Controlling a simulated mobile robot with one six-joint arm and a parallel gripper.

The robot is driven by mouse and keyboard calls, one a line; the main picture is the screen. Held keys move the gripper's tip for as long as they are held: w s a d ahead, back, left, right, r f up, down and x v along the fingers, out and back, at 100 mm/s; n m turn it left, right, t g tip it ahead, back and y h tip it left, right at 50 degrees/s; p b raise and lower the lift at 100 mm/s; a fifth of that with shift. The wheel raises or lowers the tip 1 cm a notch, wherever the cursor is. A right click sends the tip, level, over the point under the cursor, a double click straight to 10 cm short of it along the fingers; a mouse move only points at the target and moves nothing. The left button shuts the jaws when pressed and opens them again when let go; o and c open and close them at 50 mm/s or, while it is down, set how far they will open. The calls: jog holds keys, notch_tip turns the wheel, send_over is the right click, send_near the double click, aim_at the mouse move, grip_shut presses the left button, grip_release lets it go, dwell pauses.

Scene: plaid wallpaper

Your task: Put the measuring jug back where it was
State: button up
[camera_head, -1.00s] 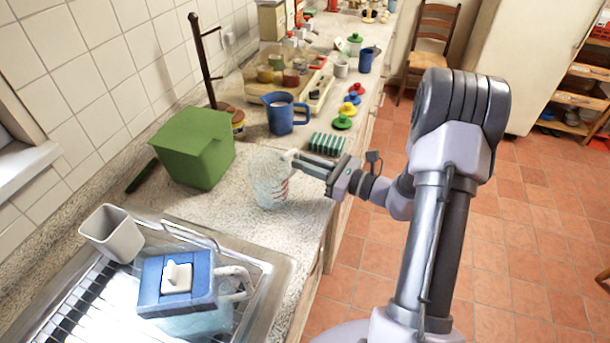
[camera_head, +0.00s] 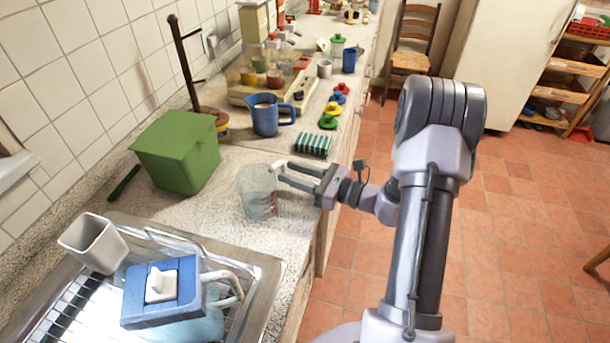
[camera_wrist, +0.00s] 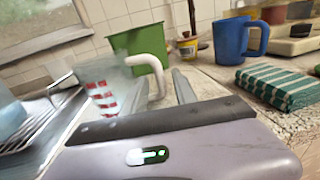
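In the wrist view one finger of my gripper (camera_wrist: 168,82) shows right of the handle; the other is largely hidden. I cannot tell whether either finger touches the handle.
The green box (camera_head: 178,152) is behind the jug to the left. A blue mug (camera_head: 265,115) and a striped green cloth (camera_head: 313,144) lie farther along the worktop. Bare worktop surrounds the jug.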

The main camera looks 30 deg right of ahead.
jog(key=p+v, duration=0.2)
jog(key=v, duration=0.9)
jog(key=s+a+r+n+g, duration=0.45)
jog(key=a+n+g, duration=0.2)
jog(key=a, duration=0.35)
jog(key=s+a+r+n+g, duration=0.3)
jog(key=a+r+n+g, duration=0.3)
jog(key=a, duration=0.4)
jog(key=s+a+r+n+t+h, duration=0.2)
jog(key=s+r+n+h, duration=0.3)
jog(key=s+n+h, duration=0.3)
jog(key=n+t, duration=0.1)
jog(key=n, duration=0.3)
jog(key=shift+s+a+r+t+h, duration=0.15)
jog(key=shift+s+a+t+h, duration=0.1)
jog(key=shift+t+h, duration=0.1)
